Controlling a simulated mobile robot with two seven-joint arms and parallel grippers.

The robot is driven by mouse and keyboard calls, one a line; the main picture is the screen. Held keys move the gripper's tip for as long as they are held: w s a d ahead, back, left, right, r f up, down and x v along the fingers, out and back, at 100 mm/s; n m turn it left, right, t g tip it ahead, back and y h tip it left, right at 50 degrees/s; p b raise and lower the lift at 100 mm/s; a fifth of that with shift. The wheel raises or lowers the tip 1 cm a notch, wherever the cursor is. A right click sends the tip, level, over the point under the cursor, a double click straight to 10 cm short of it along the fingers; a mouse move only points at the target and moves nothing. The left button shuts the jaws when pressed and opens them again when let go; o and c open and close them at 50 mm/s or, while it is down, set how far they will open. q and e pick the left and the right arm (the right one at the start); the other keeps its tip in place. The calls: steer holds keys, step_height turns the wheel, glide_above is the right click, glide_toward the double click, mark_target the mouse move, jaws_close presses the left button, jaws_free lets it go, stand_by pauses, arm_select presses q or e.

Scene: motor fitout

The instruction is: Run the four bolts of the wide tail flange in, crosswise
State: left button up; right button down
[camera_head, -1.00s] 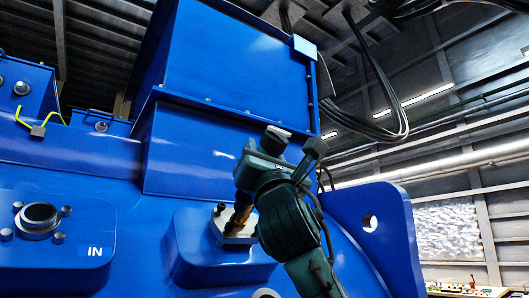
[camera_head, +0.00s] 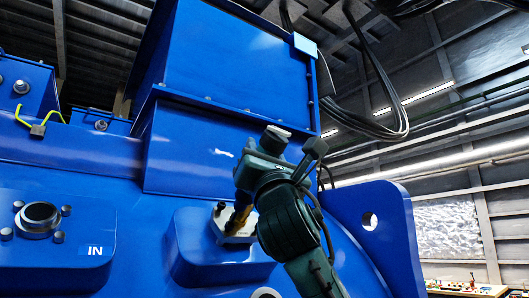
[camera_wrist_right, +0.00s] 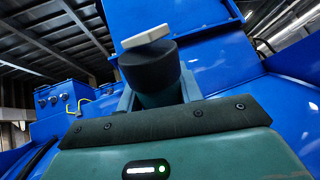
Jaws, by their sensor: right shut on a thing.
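The tail flange (camera_head: 240,239) is a small pale plate on a raised blue pad of the big blue motor. A dark bolt head (camera_head: 221,208) shows at its upper left corner; its other bolts are hidden or too small to tell. My right gripper (camera_head: 249,180) is shut on a tool with a brass-coloured nose (camera_head: 239,214). The nose points down at the flange; I cannot tell whether it sits on a bolt. In the right wrist view, a black cylinder with a pale cap (camera_wrist_right: 148,62) stands up behind my wrist housing. My left gripper is out of view.
The blue motor housing (camera_head: 230,75) rises behind the flange. A round port (camera_head: 38,218) beside an "IN" label is at the left. Black cables (camera_head: 385,110) hang at upper right.

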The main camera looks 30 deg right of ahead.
steer(key=shift+w+a+f+b, duration=0.15)
steer(key=shift+w+f+b, duration=0.15)
steer(key=shift+w+f, duration=0.7)
stand_by(1.2)
steer(key=shift+r, duration=0.1)
steer(key=shift+s+r+p, duration=0.4)
steer(key=shift+s+r, duration=0.1)
steer(key=shift+r, duration=0.1)
steer(key=shift+s+d+r, duration=0.2)
steer(key=shift+s+r, duration=0.65)
steer(key=shift+s, duration=0.25)
steer(key=c, duration=1.5)
jaws_free()
jaws_close()
